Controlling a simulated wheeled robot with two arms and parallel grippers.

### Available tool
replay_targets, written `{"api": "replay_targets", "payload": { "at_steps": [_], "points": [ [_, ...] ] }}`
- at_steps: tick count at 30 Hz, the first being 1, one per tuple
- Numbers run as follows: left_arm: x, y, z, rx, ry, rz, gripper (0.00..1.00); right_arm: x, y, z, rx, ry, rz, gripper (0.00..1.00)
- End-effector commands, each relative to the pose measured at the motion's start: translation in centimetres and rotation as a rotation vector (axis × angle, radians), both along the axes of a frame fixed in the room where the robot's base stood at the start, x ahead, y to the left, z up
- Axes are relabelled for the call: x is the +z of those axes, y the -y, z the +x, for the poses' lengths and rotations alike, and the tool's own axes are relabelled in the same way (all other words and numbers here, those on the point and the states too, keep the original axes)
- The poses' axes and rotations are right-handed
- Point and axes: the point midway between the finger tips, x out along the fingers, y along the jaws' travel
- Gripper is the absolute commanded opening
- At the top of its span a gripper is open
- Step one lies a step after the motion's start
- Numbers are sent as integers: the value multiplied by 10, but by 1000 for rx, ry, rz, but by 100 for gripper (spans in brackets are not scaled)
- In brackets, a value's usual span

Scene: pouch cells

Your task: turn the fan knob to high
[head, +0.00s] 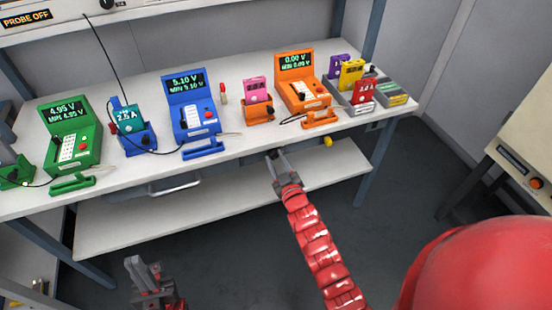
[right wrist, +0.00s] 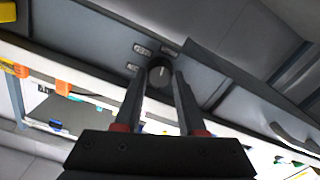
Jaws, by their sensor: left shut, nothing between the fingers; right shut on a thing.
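The fan knob (right wrist: 160,74) is a round black knob with a white pointer line, on a grey panel in the right wrist view. My right gripper (right wrist: 160,82) has one finger on each side of it and is shut on it. The pointer runs roughly up in that view. Small labels (right wrist: 142,49) beside the knob are too small to read. In the head view my right gripper (head: 275,155) is at the bench's front edge, and the knob is not clearly visible there. My left gripper (head: 146,275) is shut and empty, low in front of the bench, apart from everything.
The white bench (head: 225,155) holds a green meter (head: 70,135), a blue meter (head: 192,108), an orange meter (head: 302,85) and several small coloured devices. A metal handle (head: 175,186) is under its front edge. A lower shelf (head: 230,205) lies below. A beige cabinet (head: 525,130) stands right.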

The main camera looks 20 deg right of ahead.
Motion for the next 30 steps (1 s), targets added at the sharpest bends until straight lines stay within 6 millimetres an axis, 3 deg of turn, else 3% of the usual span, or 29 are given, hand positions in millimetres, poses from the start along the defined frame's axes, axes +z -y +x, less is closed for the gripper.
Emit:
{"api": "replay_targets", "payload": {
  "at_steps": [12, 29, 30],
  "points": [
    [5, 0, 0, 0, 0, 0, 0, -1, 1, 0, -1, -9, 189, 0],
    [5, 0, 0, 0, 0, 0, 0, -2, 1, -1, 0, -11, 217, 0],
    [5, 0, 0, 0, 0, 0, 0, -2, 1, -1, 0, -11, 217, 47]
  ]
}}
